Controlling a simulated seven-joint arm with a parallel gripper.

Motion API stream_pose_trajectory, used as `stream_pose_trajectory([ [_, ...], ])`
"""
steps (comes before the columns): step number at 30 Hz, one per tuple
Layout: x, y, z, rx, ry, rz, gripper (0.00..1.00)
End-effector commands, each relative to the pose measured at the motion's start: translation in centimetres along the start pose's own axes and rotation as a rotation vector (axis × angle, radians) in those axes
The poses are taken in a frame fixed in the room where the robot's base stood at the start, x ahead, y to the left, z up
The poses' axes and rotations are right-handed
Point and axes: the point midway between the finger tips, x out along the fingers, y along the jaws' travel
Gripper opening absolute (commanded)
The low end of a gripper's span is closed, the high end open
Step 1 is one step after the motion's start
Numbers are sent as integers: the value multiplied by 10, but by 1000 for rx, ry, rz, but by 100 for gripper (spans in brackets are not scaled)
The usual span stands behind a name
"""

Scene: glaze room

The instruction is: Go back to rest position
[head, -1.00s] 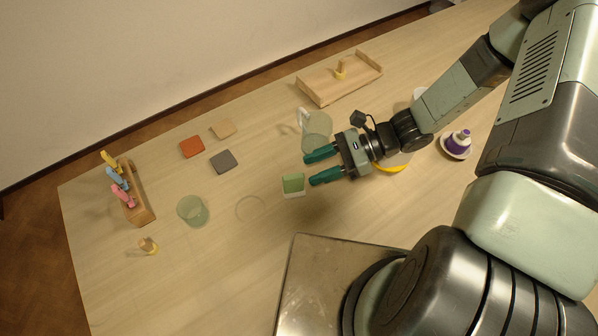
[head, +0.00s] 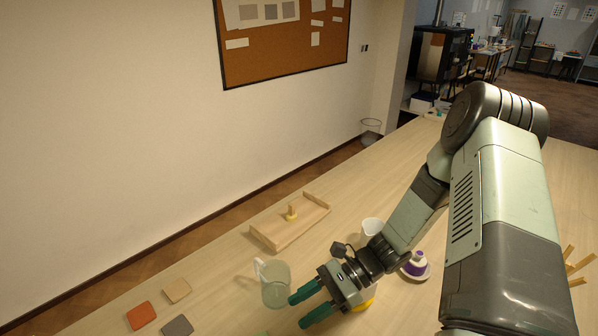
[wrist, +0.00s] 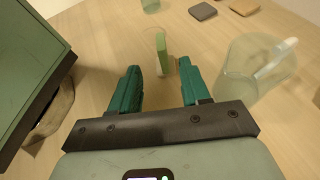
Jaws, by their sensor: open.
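My gripper (head: 308,306) is above the wooden table (head: 213,290), its two teal fingers apart with nothing between them. In the wrist view the open fingers (wrist: 160,88) point toward a green and white block (wrist: 163,50) on the table, which stands beyond the fingertips. In the head view only a sliver of green shows at the bottom edge. A clear glass jug (head: 274,284) with a pale handle stands just left of my gripper in the head view. It also shows to the right of the fingers in the wrist view (wrist: 250,72).
A wooden tray (head: 268,234) with a peg stands behind. A white cup (head: 371,229) and a purple-and-white item (head: 414,262) on a dish are near my arm. Orange (head: 141,315), tan (head: 177,290) and grey (head: 177,327) tiles lie left. A yellow item (head: 364,304) is partly hidden by my gripper.

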Motion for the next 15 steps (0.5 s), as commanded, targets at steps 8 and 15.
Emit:
stream_pose_trajectory([
  [8,-41,0,46,-210,213,110,46],
  [15,-90,11,116,-495,507,260,46],
])
